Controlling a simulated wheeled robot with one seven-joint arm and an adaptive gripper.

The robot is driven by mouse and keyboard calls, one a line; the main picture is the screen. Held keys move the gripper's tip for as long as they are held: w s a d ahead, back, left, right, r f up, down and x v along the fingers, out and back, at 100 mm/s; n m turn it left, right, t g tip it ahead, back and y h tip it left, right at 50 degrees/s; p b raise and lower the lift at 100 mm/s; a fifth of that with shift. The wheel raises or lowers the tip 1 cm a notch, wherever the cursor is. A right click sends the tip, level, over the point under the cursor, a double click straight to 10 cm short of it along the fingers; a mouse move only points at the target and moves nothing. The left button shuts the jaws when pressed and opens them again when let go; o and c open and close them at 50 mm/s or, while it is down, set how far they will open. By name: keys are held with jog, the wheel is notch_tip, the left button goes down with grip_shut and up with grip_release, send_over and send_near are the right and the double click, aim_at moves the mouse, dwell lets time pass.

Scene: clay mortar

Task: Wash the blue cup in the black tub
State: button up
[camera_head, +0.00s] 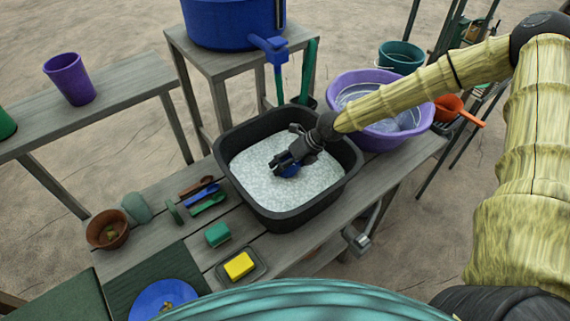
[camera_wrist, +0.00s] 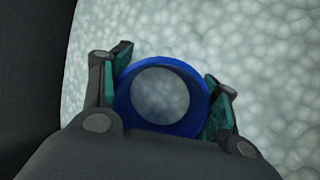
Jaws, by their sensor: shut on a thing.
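The black tub (camera_head: 289,219) stands on the grey wooden bench and is filled with pale foamy water (camera_head: 250,174). My gripper (camera_head: 287,164) reaches down into the tub near its middle. Its fingers are shut on the blue cup (camera_head: 290,171), of which only a small blue part shows in the head view. In the wrist view the blue cup (camera_wrist: 128,108) sits between the two green-padded fingers, its round rim facing the camera. The cup's lower part is hidden, and I cannot tell how deep it is in the water.
A purple basin (camera_head: 345,82) stands right of the tub. A yellow sponge (camera_head: 239,265), green block (camera_head: 217,234), spoons (camera_head: 207,202) and brown pot (camera_head: 107,229) lie to the left and front. A blue plate (camera_head: 150,297) is at the front. A blue tank (camera_head: 230,20) with a tap (camera_head: 272,48) stands behind.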

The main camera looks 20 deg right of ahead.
jog(key=shift+f+b, duration=0.3)
jog(key=shift+f, duration=0.35)
dwell(0.5)
jog(key=shift+r, duration=0.15)
dwell(0.4)
